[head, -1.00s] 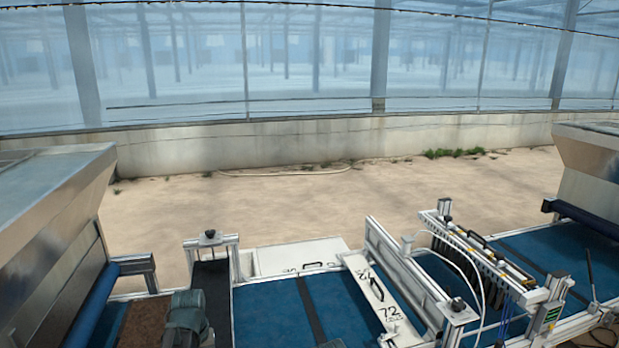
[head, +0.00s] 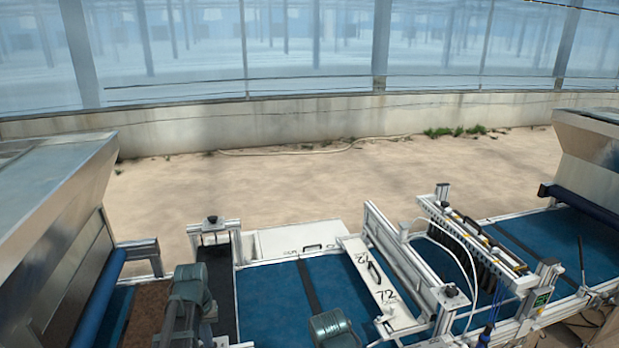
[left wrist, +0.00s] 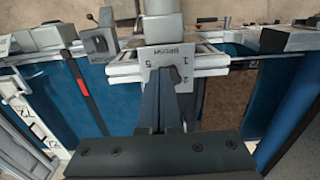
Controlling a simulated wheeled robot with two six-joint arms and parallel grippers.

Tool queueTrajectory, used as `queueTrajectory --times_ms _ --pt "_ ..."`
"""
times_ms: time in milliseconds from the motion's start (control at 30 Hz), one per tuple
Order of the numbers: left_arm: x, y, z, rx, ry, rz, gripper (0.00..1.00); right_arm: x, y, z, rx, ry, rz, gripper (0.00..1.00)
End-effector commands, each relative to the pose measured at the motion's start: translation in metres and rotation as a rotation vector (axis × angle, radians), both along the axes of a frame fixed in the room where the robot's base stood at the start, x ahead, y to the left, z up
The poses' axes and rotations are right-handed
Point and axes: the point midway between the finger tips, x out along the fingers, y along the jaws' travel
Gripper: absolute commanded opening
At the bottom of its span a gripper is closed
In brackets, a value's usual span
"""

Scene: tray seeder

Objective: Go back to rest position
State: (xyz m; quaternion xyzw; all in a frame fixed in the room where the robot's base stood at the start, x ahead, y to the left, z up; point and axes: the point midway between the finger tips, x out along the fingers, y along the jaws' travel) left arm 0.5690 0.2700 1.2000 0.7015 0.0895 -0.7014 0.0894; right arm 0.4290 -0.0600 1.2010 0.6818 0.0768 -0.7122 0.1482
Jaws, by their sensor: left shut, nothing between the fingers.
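My left gripper (left wrist: 167,90) shows in the left wrist view with its fingers together and nothing between them. It is in front of a pale panel (left wrist: 163,65) marked with numbers and lettering; I cannot tell whether they touch. In the head view my left arm (head: 190,296) is at the bottom left, over the near end of the seeder line, by the brown soil-coloured strip (head: 147,310). My right arm (head: 333,328) shows only as a grey-green part at the bottom edge. Its gripper is out of the picture.
Blue conveyor belt (head: 265,302) runs across the front. A white plate marked 72 (head: 382,290) and a frame with a row of nozzles (head: 474,238) stand over it. Metal hoppers stand at the left (head: 55,205) and right (head: 590,150).

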Motion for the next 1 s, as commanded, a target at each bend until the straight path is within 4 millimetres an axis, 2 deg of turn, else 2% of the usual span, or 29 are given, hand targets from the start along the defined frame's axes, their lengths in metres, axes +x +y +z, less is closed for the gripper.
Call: queueTrajectory --times_ms 200,267,367,467,600,700,833,1000 --pt "0.0 0.0 -0.002 0.0 0.0 0.0 0.0 0.0 0.0 -0.002 0.001 0.001 -0.004 0.5" --pt "-0.002 -0.005 -0.008 0.001 0.001 -0.01 0.0 -0.001 0.0 -0.008 0.0 0.002 -0.007 0.5" --pt "-0.011 -0.028 -0.031 0.006 0.007 -0.059 0.0 -0.001 0.0 -0.031 0.0 0.002 -0.006 0.5" --pt "-0.028 -0.066 -0.066 0.02 0.015 -0.144 0.0 0.0 0.0 -0.066 -0.001 0.002 -0.003 0.5" --pt "-0.06 -0.121 -0.115 0.042 0.03 -0.285 0.0 0.0 0.0 -0.115 -0.001 0.001 0.001 0.5" --pt "-0.084 -0.152 -0.145 0.059 0.04 -0.379 0.0 0.0 0.0 -0.146 -0.002 0.0 0.004 0.5" --pt "-0.111 -0.183 -0.175 0.077 0.048 -0.479 0.0 0.0 0.0 -0.176 -0.001 -0.001 0.008 0.5" --pt "-0.133 -0.204 -0.196 0.094 0.053 -0.559 0.0 0.0 0.0 -0.197 -0.002 -0.001 0.011 0.5"
